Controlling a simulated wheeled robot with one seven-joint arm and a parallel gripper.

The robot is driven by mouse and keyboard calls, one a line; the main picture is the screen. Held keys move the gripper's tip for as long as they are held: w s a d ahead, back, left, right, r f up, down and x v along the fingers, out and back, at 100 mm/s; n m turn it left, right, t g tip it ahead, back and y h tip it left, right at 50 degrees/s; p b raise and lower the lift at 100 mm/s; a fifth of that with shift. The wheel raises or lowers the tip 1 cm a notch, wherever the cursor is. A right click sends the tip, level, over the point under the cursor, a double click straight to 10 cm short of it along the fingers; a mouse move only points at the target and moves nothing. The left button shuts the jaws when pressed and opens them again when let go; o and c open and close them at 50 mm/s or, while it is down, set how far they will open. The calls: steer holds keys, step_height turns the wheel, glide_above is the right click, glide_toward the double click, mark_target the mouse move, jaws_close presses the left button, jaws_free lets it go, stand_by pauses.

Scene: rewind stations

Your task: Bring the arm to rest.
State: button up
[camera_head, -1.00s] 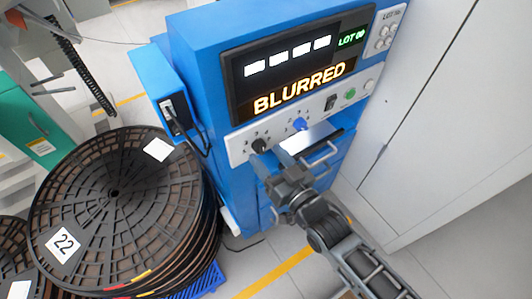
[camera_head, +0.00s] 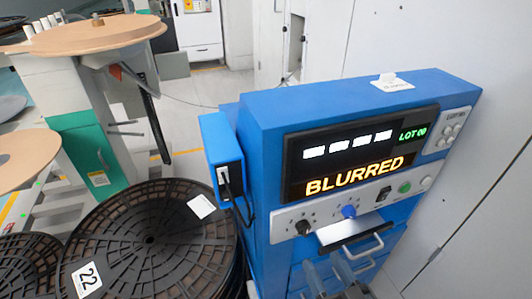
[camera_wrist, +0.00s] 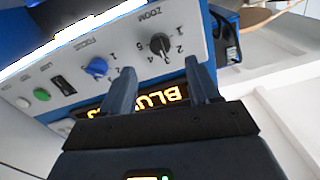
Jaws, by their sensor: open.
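My gripper (camera_head: 328,270) shows at the bottom edge of the head view, in front of the blue machine (camera_head: 262,150) and below its knob panel. In the wrist view my gripper (camera_wrist: 160,82) has its two fingers apart, with nothing between them. Beyond the fingers are a black ZOOM knob (camera_wrist: 160,44) and a blue FOCUS knob (camera_wrist: 97,67), and the fingers look clear of both. The rest of my arm is mostly below the head view.
The machine's screen (camera_head: 360,150) reads BLURRED and LOT 09. A metal handle (camera_head: 362,248) juts from its front. Stacked black reels (camera_head: 150,245) stand at left. A pale wall (camera_head: 480,200) closes the right side.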

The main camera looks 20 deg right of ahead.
steer(key=shift+s, duration=0.1)
steer(key=s+r+n+g, duration=0.1)
steer(key=s+r, duration=0.5)
steer(key=s, duration=0.6)
steer(key=s+r+n+g, duration=0.1)
steer(key=s+r+g, duration=0.1)
steer(key=s+r, duration=0.5)
steer(key=s, duration=0.6)
